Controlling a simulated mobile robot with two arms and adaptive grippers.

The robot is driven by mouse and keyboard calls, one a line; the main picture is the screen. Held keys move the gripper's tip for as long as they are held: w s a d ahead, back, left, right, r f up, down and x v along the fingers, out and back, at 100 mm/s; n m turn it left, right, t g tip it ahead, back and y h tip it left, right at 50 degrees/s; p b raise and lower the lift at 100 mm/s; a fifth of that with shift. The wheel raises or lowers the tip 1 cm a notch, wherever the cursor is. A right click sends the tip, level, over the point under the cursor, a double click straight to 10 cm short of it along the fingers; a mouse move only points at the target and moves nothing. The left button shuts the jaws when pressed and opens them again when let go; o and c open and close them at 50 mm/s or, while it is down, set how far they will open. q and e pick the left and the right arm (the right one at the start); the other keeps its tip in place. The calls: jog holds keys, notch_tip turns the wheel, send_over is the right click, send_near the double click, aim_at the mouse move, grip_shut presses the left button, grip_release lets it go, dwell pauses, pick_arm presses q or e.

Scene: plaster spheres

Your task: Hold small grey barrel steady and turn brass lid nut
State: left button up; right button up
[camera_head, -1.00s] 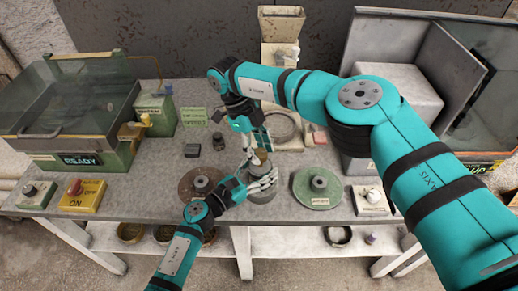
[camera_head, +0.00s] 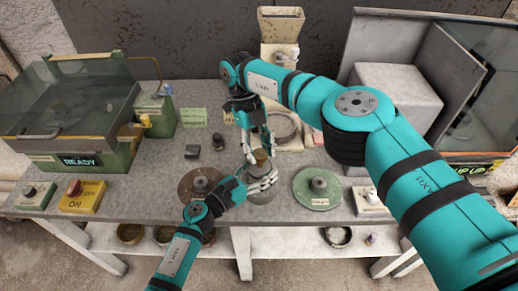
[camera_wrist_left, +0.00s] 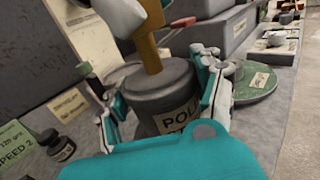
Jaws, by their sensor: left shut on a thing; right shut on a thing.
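The small grey barrel (camera_wrist_left: 160,88) stands on the bench, with a label reading "POL..." in the left wrist view. My left gripper (camera_head: 262,182) is shut around its sides, one finger on each side. The brass lid nut (camera_wrist_left: 150,52) rises upright from the middle of the barrel's lid. It also shows in the head view (camera_head: 261,155), small and partly covered. My right gripper (camera_head: 260,147) comes down from above and is shut on the nut; its pale fingertips show at the top of the left wrist view. The barrel is partly hidden by the left fingers.
A brown disc (camera_head: 190,186) lies left of the barrel and a green disc (camera_head: 317,199) lies right of it. A small dark bottle (camera_head: 218,142) stands behind on the left. A green tank marked READY (camera_head: 110,150) and a yellow switch box (camera_head: 84,198) are farther left.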

aim_at(259, 152)
pick_arm(q)
jog(key=shift+s+d, duration=0.1)
jog(key=shift+d, duration=0.05)
pick_arm(e)
jog(key=shift+w+d, duration=0.1)
jog(key=shift+w, duration=0.05)
jog(key=o, duration=1.1)
jog(key=shift+o, duration=0.2)
notch_tip(259, 152, up, 10)
pick_arm(q)
jog(key=o, duration=1.3)
